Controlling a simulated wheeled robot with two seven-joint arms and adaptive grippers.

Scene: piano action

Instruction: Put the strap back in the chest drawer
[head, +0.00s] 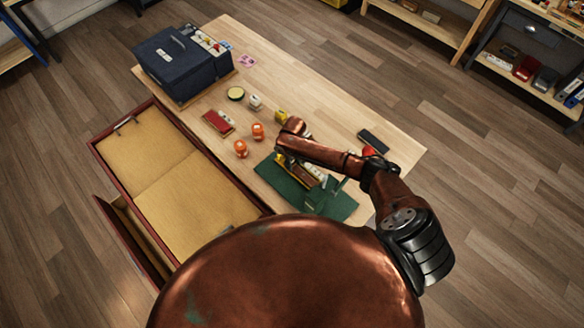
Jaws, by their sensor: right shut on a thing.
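The chest's wide red drawer (122,138) stands pulled out at the left of the workbench, with a tan lining and nothing lying on the part I see. A second, lower drawer (118,212) is partly out under it. I cannot pick out the strap anywhere else. My left gripper is not in view.
The bench's back right is mostly clear. My body hides the near side.

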